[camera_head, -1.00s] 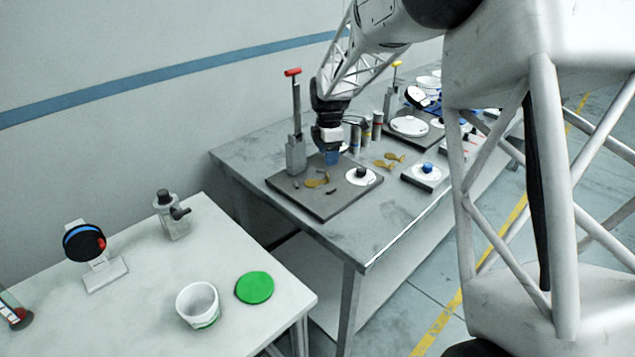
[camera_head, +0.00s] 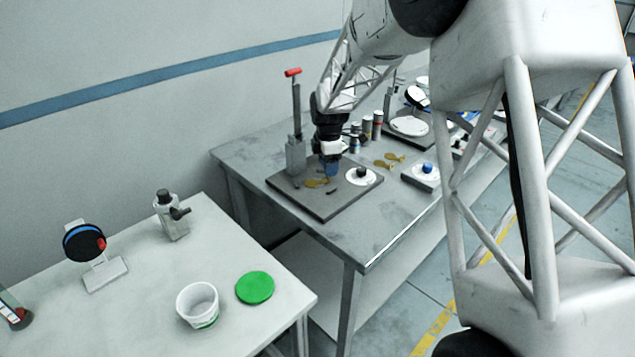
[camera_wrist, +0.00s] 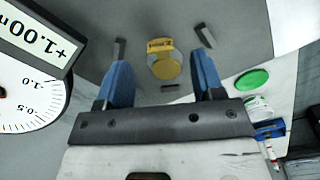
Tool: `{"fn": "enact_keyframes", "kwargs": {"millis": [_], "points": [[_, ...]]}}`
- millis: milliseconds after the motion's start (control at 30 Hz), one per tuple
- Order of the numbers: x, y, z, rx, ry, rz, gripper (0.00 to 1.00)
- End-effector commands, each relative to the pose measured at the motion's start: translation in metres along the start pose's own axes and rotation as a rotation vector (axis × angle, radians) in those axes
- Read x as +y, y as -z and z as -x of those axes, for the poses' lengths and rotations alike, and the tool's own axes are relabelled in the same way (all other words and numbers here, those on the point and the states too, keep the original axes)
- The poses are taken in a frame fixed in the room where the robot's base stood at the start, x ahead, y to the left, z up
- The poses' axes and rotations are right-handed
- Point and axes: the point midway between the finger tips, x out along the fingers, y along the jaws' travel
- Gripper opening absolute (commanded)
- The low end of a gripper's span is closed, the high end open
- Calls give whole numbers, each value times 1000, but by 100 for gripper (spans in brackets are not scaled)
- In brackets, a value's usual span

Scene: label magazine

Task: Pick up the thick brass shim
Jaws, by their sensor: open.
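A brass shim (camera_head: 317,183) lies on a dark grey plate (camera_head: 325,208) at the foot of a post with a red handle. It also shows in the wrist view as a brass disc with a marked tab (camera_wrist: 163,61). My gripper (camera_head: 331,170) is close above the plate, just beside this shim in the head view. In the wrist view my gripper (camera_wrist: 160,75) is open, its blue fingers on either side of the shim with gaps and nothing held. Two more brass shims (camera_head: 384,164) (camera_head: 396,157) lie on the table. I cannot compare thicknesses.
The red-handled post (camera_head: 295,140) stands close left of my gripper. A white dial (camera_head: 361,176) sits on the plate; a dial with a +1.00 readout (camera_wrist: 30,70) is left in the wrist view. Small dark blocks flank the shim. Several cylinders (camera_head: 366,126) stand behind.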

Motion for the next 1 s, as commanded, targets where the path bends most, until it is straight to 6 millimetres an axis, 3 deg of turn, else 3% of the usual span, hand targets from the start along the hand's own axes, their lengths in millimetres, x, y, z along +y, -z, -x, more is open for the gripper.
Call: {"fn": "enact_keyframes", "kwargs": {"millis": [333,933,1000], "points": [[0,0,-36,0,0,0,62],[0,0,-38,0,0,0,62],[0,0,-38,0,0,0,54]]}}
